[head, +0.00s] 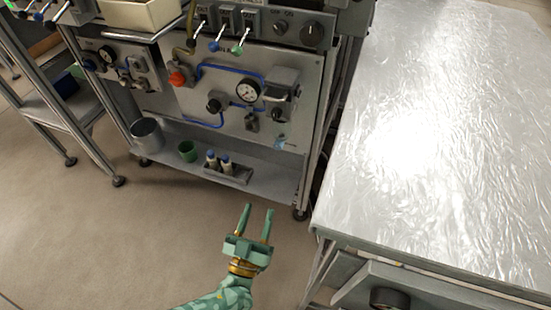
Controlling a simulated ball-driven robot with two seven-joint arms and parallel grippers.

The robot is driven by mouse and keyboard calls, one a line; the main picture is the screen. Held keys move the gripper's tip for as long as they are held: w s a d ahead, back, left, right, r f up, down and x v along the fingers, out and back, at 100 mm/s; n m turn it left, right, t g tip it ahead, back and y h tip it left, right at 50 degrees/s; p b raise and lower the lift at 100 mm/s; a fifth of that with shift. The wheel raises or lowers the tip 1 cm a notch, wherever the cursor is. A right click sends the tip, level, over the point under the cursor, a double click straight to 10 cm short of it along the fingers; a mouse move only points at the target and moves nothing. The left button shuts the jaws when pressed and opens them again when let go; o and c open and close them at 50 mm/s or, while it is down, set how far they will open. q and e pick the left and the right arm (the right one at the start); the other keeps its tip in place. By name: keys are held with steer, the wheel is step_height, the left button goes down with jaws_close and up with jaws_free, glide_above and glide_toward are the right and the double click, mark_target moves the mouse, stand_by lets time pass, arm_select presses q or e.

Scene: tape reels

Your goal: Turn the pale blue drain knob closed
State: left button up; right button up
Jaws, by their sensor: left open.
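A small pale blue part, which looks like the drain knob (281,143), sits low at the right of the grey pneumatic panel (215,139). It is too small for me to tell which way it is turned. My left gripper (258,207), green with a brass-coloured wrist, is open and empty. Its two fingers point up the picture toward the panel, in front of the lower shelf and apart from the knob. My right gripper is not in view.
The panel carries a pressure gauge (248,91), an orange-red knob (180,78) and blue tubing. The lower shelf (270,176) holds a metal pot (148,135), a green cup (188,151) and small bottles. A foil-covered table (440,140) stands at the right.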

arm_select(q)
glide_toward(277, 148)
steer(key=b+x, duration=0.2)
steer(key=x, duration=0.4)
steer(key=shift+w+d, duration=0.2)
steer(key=shift+w, duration=0.2)
steer(key=shift+w+d+r, duration=0.1)
steer(key=shift+w+r, duration=0.25)
steer(key=shift+w, duration=0.05)
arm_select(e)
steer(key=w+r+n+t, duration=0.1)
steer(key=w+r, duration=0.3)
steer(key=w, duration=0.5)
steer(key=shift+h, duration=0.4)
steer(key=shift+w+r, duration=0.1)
arm_select(q)
jaws_close()
